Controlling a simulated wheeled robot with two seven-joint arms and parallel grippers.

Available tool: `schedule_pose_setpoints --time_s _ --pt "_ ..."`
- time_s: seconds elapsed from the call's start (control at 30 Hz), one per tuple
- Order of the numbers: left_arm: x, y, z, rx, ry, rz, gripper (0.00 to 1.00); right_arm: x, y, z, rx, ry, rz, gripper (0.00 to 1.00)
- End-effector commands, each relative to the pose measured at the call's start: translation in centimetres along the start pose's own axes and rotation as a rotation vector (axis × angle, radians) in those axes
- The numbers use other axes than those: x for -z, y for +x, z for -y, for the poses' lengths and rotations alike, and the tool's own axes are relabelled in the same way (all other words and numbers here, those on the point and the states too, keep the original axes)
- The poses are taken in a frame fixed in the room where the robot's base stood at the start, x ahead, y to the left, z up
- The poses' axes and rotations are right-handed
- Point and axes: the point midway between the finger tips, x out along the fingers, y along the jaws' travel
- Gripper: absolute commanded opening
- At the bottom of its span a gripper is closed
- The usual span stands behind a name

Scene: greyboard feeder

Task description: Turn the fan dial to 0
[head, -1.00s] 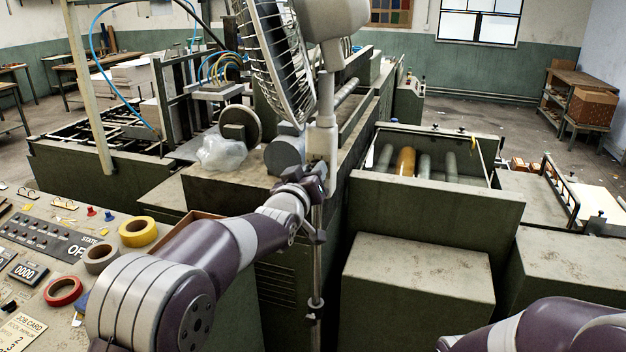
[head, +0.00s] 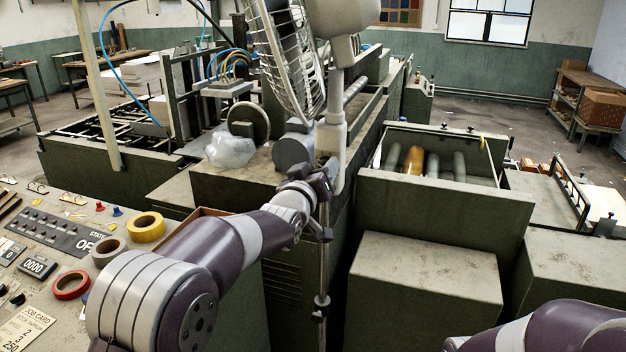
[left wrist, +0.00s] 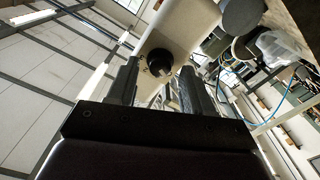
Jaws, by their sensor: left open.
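The standing fan has a wire-caged head (head: 290,65) and a pale grey post (head: 331,135) in the head view. Its dial (left wrist: 159,62) is a round black knob on the pale housing in the left wrist view. My left gripper (head: 327,176) is at the lower part of the pale post. In the left wrist view, my left gripper (left wrist: 159,70) is open, with one dark finger on each side of the dial. I cannot tell whether the fingers touch it.
A console (head: 60,235) with tape rolls and switches lies at the left. Green machine housings (head: 440,215) stand behind and to the right of the fan. A clear plastic bag (head: 230,151) rests on the machine left of the post.

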Motion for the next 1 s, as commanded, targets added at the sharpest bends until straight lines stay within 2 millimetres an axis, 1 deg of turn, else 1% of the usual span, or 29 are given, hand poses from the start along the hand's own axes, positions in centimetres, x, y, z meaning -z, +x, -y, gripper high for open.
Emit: schedule_pose_setpoints --time_s 0.03,0.07,0.17,0.3,0.4,0.5,0.63,0.9,0.97,1.0 --pt "-0.3 -0.8 0.1 -0.001 0.000 -0.002 0.51 -0.1 0.8 0.0 0.000 0.000 0.000 0.43" --pt "-0.4 -1.4 0.2 -0.001 0.000 -0.002 0.51 -0.1 1.2 0.0 0.000 0.000 0.000 0.43" --pt "-0.5 -4.0 0.3 -0.001 0.000 -0.004 0.51 -0.3 2.6 0.0 0.000 0.000 0.000 0.43" --pt "-0.5 -7.9 0.3 -0.001 -0.001 -0.005 0.51 -0.5 4.2 0.0 0.000 0.000 0.001 0.43" --pt "-0.3 -10.1 0.2 0.000 -0.001 -0.004 0.51 -0.6 4.9 0.0 0.000 0.000 0.000 0.43" --pt "-0.1 -11.4 0.2 0.000 -0.001 -0.004 0.51 -0.6 5.2 0.0 0.000 0.000 0.000 0.43" --pt "0.0 -12.2 0.1 0.000 0.000 -0.003 0.51 -0.6 5.3 0.0 0.000 0.000 0.000 0.43" --pt "0.0 -12.2 0.1 0.001 0.009 0.000 0.51 -0.6 5.2 0.0 0.000 0.000 0.000 0.43" --pt "-1.1 -12.2 0.7 0.026 0.051 0.048 0.51 -0.6 5.2 0.0 0.000 0.000 0.000 0.43" --pt "-2.7 -12.5 1.5 0.054 0.080 0.108 0.51 -0.6 5.2 0.0 0.000 0.000 0.000 0.43"
